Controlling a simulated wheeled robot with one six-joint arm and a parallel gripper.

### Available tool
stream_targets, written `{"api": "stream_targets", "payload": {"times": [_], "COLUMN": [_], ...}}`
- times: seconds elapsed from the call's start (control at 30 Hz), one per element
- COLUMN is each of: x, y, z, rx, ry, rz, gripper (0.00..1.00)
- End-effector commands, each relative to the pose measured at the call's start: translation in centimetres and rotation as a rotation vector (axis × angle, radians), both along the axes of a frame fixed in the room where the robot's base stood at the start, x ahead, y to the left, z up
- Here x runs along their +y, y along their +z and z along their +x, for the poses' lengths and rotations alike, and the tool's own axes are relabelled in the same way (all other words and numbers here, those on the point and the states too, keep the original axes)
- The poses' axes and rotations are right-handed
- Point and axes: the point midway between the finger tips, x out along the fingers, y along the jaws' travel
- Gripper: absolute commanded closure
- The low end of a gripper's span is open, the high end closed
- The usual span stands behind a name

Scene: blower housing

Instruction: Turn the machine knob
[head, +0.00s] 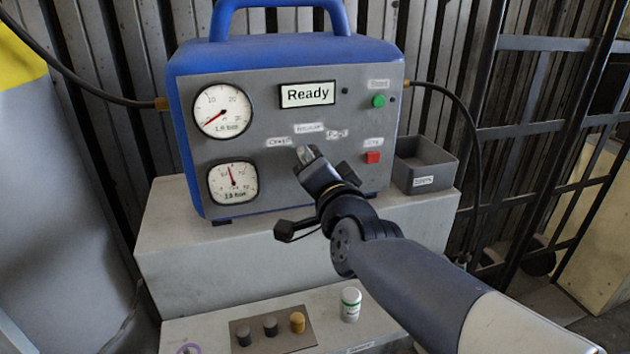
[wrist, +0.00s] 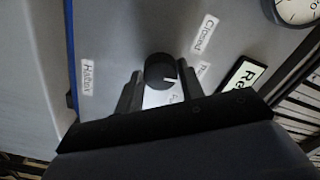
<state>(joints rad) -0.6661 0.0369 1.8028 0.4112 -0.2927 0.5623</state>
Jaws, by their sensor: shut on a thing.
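The machine is a blue box with a grey front panel (head: 262,160) and a screen reading "Ready" (head: 307,94). Its knob (wrist: 160,70) is dark and round, with a white pointer mark, and shows in the wrist view between my fingers. Printed labels surround it, one of them reading "Closed" (wrist: 205,34). My gripper (head: 311,162) reaches the lower middle of the panel, just below the labels, and hides the knob in the head view. In the wrist view my gripper (wrist: 160,88) has one finger on each side of the knob and is shut on it.
Two gauges (head: 222,111) are on the panel's left. A green button (head: 378,101) and a red button (head: 372,157) are on its right. A grey bin (head: 424,165) stands beside the machine. A white jar (head: 351,304) and several small caps (head: 270,326) are on the lower step.

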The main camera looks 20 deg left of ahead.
Motion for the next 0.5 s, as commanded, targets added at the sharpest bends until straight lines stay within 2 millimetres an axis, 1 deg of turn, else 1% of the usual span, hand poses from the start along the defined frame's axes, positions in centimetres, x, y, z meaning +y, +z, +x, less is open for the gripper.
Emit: {"api": "stream_targets", "payload": {"times": [0.03, 0.5], "x": [0.01, 0.05], "y": [-0.46, -0.24], "z": [-0.01, -0.02], "rx": [0.024, 0.259], "ry": [0.001, 0.001], "rz": [0.04, 0.419], "gripper": [0.86, 0.86]}}
